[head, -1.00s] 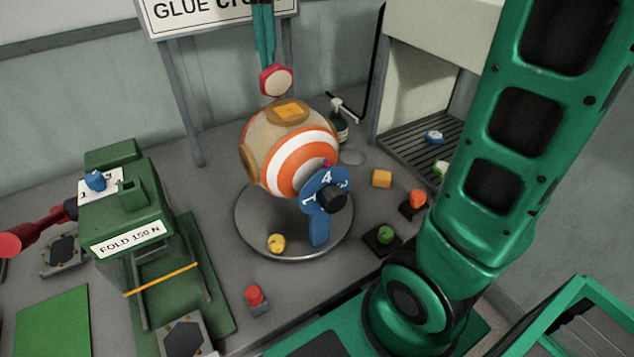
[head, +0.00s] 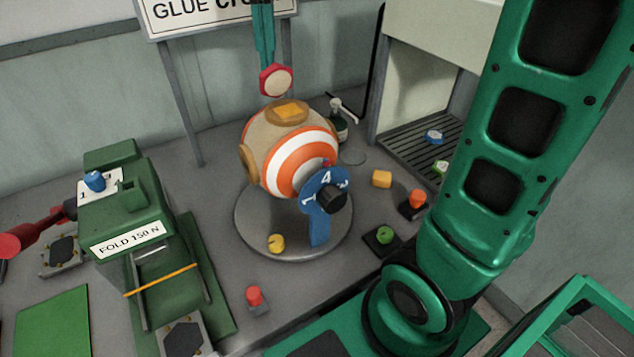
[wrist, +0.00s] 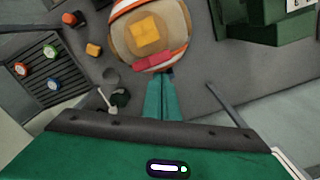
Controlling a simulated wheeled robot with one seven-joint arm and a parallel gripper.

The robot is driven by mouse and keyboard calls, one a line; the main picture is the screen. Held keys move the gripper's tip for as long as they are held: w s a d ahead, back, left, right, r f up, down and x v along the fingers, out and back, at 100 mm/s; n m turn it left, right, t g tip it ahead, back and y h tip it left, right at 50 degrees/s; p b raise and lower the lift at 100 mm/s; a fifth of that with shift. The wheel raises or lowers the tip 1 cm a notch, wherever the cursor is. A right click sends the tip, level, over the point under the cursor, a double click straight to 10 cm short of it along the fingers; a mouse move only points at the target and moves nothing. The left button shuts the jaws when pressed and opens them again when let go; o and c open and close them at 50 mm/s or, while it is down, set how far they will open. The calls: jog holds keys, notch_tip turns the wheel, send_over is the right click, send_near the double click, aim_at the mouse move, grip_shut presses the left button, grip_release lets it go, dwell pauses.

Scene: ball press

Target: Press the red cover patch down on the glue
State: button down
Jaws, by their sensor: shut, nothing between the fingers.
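My gripper (head: 264,45) points down with its teal fingers shut, above the ball. It also shows in the wrist view (wrist: 160,97). A red hexagonal piece with a cream face (head: 277,81), seemingly the cover patch, is right at the fingertips. In the wrist view its red edge (wrist: 153,62) shows there. I cannot tell how it is attached. Below stands the orange-and-white striped ball (head: 300,165). On its top is a tan pad (head: 272,115) bearing an orange square (head: 290,110), perhaps the glue. The red piece appears apart from it.
The ball stands on a round grey turntable (head: 285,250) with a blue numbered dial (head: 320,205). A green fold press (head: 125,210) is at left. A pump bottle (head: 340,125) stands behind the ball. Small coloured pieces, including an orange block (head: 381,179), lie at right.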

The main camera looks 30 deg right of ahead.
aim_at(286, 108)
jog(key=shift+f, duration=0.2)
dwell(0.4)
jog(key=shift+f, duration=0.4)
jog(key=shift+s, duration=0.1)
jog(key=shift+s+r, duration=0.2)
jog(key=shift+s, duration=0.8)
jog(key=shift+s+r, duration=0.2)
jog(key=shift+s, duration=0.8)
jog(key=shift+s+r, duration=0.2)
jog(key=shift+s, duration=0.8)
jog(key=shift+f, duration=1.1)
jog(key=shift+r, duration=0.1)
notch_tip(286, 108, up, 9)
dwell(0.5)
jog(key=shift+s+d, duration=0.1)
